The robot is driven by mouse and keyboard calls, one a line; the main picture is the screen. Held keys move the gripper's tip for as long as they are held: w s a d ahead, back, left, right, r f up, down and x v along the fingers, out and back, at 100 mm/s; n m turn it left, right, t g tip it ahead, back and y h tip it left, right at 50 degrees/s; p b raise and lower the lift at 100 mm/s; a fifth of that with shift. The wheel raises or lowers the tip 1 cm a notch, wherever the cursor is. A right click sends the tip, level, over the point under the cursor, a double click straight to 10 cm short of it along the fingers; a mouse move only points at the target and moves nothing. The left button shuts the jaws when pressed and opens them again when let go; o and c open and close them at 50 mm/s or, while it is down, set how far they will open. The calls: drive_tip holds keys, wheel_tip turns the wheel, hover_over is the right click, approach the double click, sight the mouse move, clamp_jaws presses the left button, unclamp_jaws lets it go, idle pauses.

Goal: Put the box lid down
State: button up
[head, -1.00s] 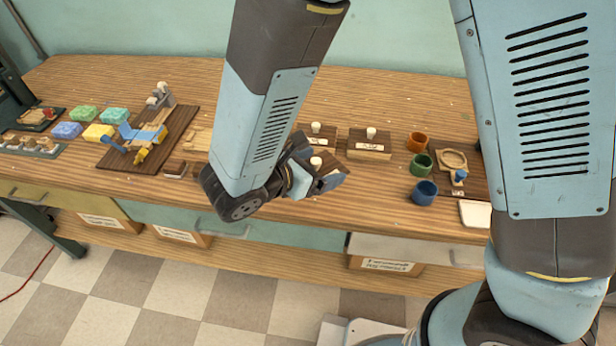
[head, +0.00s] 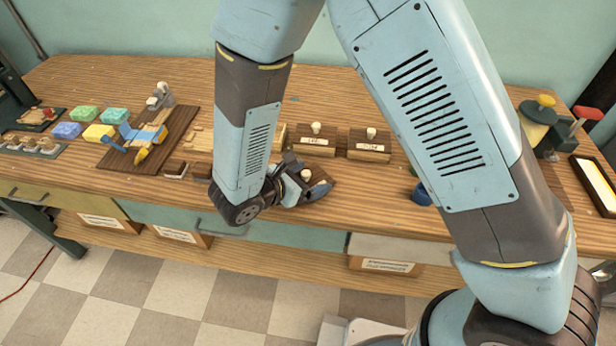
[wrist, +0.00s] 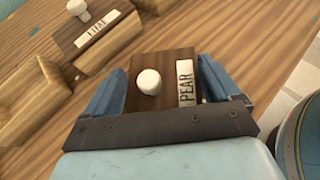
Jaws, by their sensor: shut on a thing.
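My gripper (head: 306,186) is low over the front part of the bench, in front of the lidded boxes. It is shut on a dark wooden box lid with a round white knob (head: 306,174). In the wrist view the lid (wrist: 138,66) sits between the blue fingers of my gripper (wrist: 160,78), with its pale label reading PEAR. I cannot tell whether the lid's underside touches the bench. A pale wooden box (wrist: 30,100) shows left of the lid in the wrist view, apart from it; my arm hides most of that area in the head view.
Two lidded boxes, a left one (head: 316,147) and a right one (head: 370,152), stand behind my gripper. A blue cup (head: 422,195) is to the right, partly behind my arm. Bare bench (head: 365,195) lies right of the gripper. Soap blocks (head: 85,113) are far left.

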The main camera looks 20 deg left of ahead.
drive_tip(key=o, duration=0.8)
drive_tip(key=shift+c, duration=0.2)
drive_tip(key=v, duration=1.2)
